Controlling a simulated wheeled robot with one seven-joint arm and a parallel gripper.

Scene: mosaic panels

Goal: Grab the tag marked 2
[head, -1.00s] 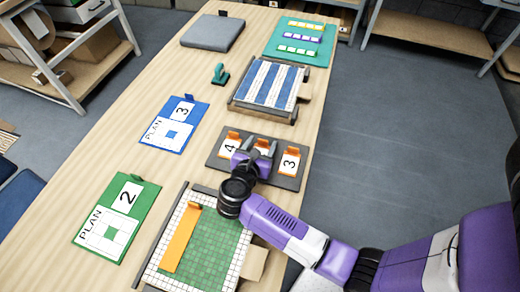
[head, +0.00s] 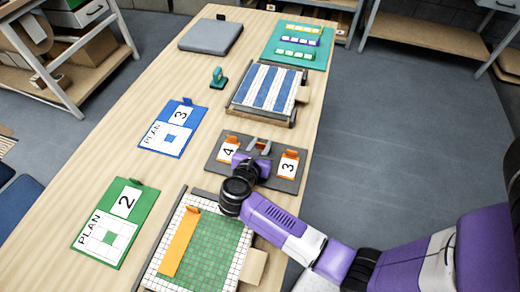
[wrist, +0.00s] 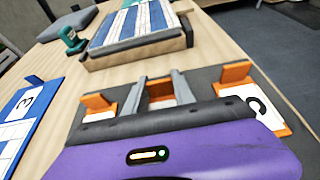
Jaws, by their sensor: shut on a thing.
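A dark grey tray (head: 223,172) on the table holds a row of white tags with orange tabs. The tag marked 4 (head: 230,152) is on the left and the tag marked 3 (head: 288,166) on the right. My gripper (head: 259,147) is over the middle place, between these two. In the wrist view my gripper (wrist: 162,92) is shut on the orange tab (wrist: 160,89) of the middle tag. The number on that tag is hidden behind my gripper, so I cannot read it. In the wrist view the tag at right (wrist: 253,106) is partly cut off by my gripper's body.
A green-tiled panel (head: 215,250) in a frame lies nearest, just in front of the tray. A blue-striped panel (head: 268,88) lies behind it. A green plan card with 2 (head: 117,222) and a blue plan card with 3 (head: 174,128) lie to the left. A green stamp-like tool (head: 218,77) stands behind.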

